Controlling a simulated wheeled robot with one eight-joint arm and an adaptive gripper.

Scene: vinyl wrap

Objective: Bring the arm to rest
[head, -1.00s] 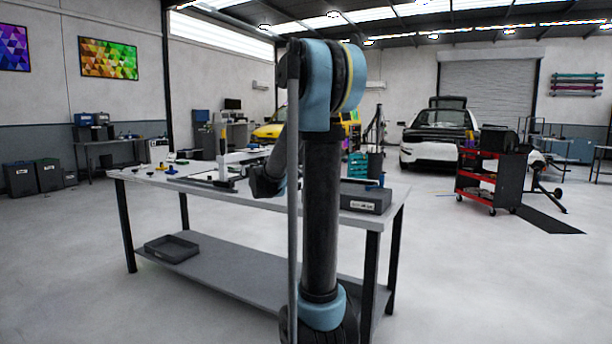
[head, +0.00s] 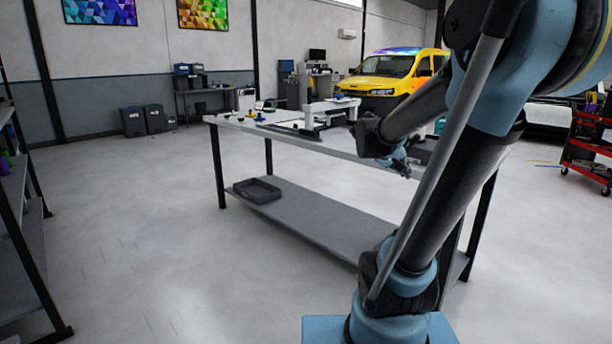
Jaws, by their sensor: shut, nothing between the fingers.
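My arm rises from its blue base at the lower right. Its upper links cross the right side of the head view, and the forearm reaches back down to the left. My gripper (head: 404,170) shows small and dark at the end of the wrist, in front of the workbench's near side. It is shut and holds nothing. Its fingertips are too small to make out clearly.
The workbench (head: 345,145) carries several small tools and a white device. A dark tray (head: 257,190) lies on its lower shelf (head: 310,222). A shelf rack (head: 22,215) stands at the left edge. A red tool cart (head: 590,150) stands far right. Open floor lies left.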

